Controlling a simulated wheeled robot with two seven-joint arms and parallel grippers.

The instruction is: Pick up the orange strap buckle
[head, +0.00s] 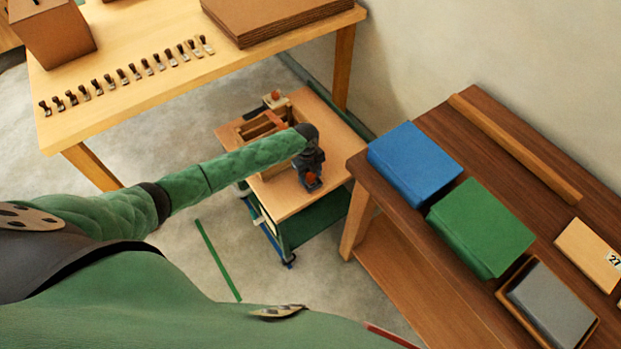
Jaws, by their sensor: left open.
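My left arm reaches in from the left over a small wheeled cart, and my left gripper (312,184) is over the right part of its wooden top (290,205). The gripper is open. A small orange piece (312,178) shows at its fingertips; it looks like the orange strap buckle, but the fingers partly cover it. I cannot tell whether they touch it. Another small orange-red piece (275,95) is at the back of the cart top, by a dark part. My right gripper is not in view.
A wooden open box (265,127) sits on the cart, close to my arm. A brown table at right holds a blue block (414,162), a green block (481,226) and a grey block in a tray (551,305). A light table (130,95) at upper left bears a row of small clips.

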